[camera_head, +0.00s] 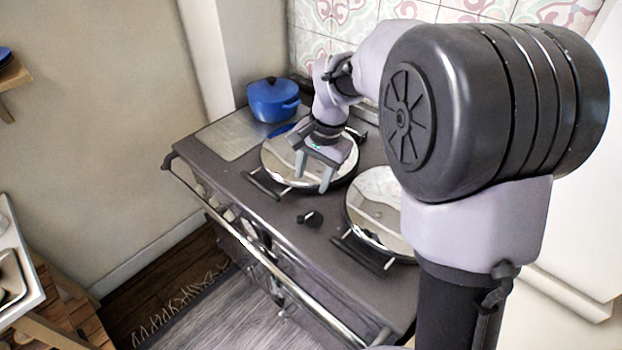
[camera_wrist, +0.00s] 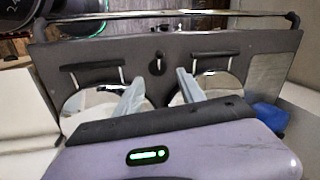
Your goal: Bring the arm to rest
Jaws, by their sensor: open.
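My gripper (camera_head: 312,174) is open and empty in the head view, with its two fingers pointing down over the left round lid of the stove. In the wrist view my gripper (camera_wrist: 157,82) shows its two light fingers apart with nothing between them. My arm reaches from the right side of the head view, bent over the stove, and its big dark joint hides part of the stove and wall. I cannot tell exactly how high the fingertips are above the lid.
The dark stove (camera_head: 285,212) has two shiny round lids, a left one (camera_head: 277,160) and a right one (camera_head: 372,220). A blue pot (camera_head: 273,100) stands at its back left corner. A front rail (camera_head: 262,255) runs along the stove. A table (camera_head: 22,262) is at the far left.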

